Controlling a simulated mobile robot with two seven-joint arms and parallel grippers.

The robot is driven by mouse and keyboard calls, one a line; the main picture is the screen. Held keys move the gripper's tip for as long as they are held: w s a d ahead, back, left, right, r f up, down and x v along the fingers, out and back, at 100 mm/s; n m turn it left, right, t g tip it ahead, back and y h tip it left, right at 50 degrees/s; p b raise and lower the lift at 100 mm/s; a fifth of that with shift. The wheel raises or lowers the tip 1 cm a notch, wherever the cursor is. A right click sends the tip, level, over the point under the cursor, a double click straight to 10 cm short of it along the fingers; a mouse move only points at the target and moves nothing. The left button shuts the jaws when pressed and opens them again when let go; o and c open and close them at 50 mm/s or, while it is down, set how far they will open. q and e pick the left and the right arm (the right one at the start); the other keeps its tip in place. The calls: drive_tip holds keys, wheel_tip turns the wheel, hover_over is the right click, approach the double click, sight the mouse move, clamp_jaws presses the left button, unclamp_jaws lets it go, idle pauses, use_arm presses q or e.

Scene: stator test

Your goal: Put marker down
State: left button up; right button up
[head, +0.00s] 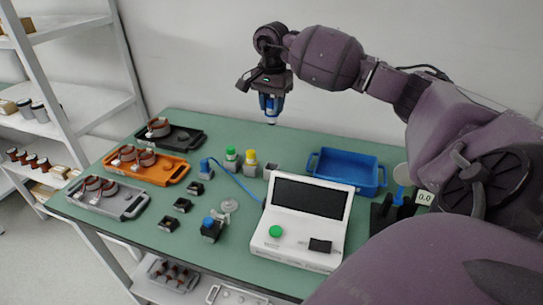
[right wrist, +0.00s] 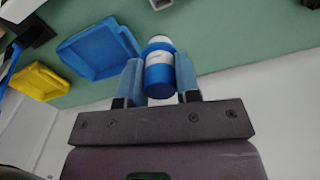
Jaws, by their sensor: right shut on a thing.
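My right gripper (head: 271,100) is shut on a blue marker (head: 271,112) and holds it upright in the air above the back edge of the table. In the right wrist view the blue marker (right wrist: 159,80), with a white label and a pale end, sits between the two fingers of the right gripper (right wrist: 158,82). A green-capped marker (head: 231,155) and a yellow-capped marker (head: 250,160) stand side by side on the table below. A small grey cup-like holder (head: 270,169) stands just right of them. My left gripper is not in view.
The green table (head: 150,228) carries a white tester (head: 305,222) with a dark screen, a blue tray (head: 346,172) and stator trays: black (head: 184,139), orange (head: 168,173) and grey (head: 124,208). Several small black blocks lie mid-table. The strip behind the markers is clear.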

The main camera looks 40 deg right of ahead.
wheel_tip(320, 180, down, 18)
drive_tip(key=shift+r, duration=0.25)
idle(0.3)
drive_tip(key=shift+f+b, duration=0.35)
drive_tip(key=shift+b, duration=0.15)
drive_tip(key=shift+f, duration=0.1)
drive_tip(key=o, duration=0.9)
